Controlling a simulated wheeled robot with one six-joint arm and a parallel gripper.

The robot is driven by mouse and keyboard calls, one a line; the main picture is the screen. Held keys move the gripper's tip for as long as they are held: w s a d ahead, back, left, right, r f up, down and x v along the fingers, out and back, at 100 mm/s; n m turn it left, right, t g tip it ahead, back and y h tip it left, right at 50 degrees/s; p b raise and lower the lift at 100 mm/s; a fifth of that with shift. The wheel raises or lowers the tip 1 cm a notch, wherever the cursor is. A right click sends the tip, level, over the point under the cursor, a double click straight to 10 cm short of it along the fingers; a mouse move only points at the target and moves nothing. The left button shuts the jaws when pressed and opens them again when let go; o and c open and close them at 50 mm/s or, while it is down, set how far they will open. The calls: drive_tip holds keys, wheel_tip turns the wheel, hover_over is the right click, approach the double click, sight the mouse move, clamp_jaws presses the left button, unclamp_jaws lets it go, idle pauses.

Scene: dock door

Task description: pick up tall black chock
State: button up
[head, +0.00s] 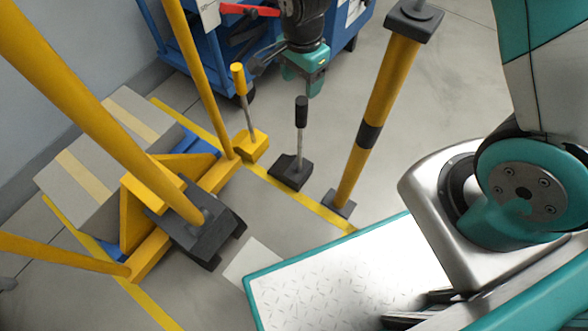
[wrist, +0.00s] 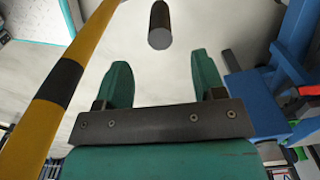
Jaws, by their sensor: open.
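The tall black chock (head: 291,172) stands on the grey floor by the yellow line, its thin stem rising to a black grip (head: 301,112). In the wrist view a dark round-ended cylinder (wrist: 159,26), which looks like that grip, lies ahead of the fingers and between their lines. My gripper (head: 305,76) hangs just above and beyond the grip in the head view. Its two teal fingers are apart and nothing is between them in the wrist view (wrist: 158,72).
A yellow chock (head: 251,146) with a yellow grip stands left of the black one. A yellow-and-black post (head: 375,115) stands close on the right. A blue cart (head: 205,55) is behind. A yellow frame with a dark wheeled foot (head: 205,240) is at left.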

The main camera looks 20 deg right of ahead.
sight(301, 106)
wheel_tip(301, 106, down, 9)
drive_tip(key=b, duration=0.4)
drive_tip(key=shift+b, duration=0.4)
drive_tip(key=shift+r, duration=0.15)
clamp_jaws()
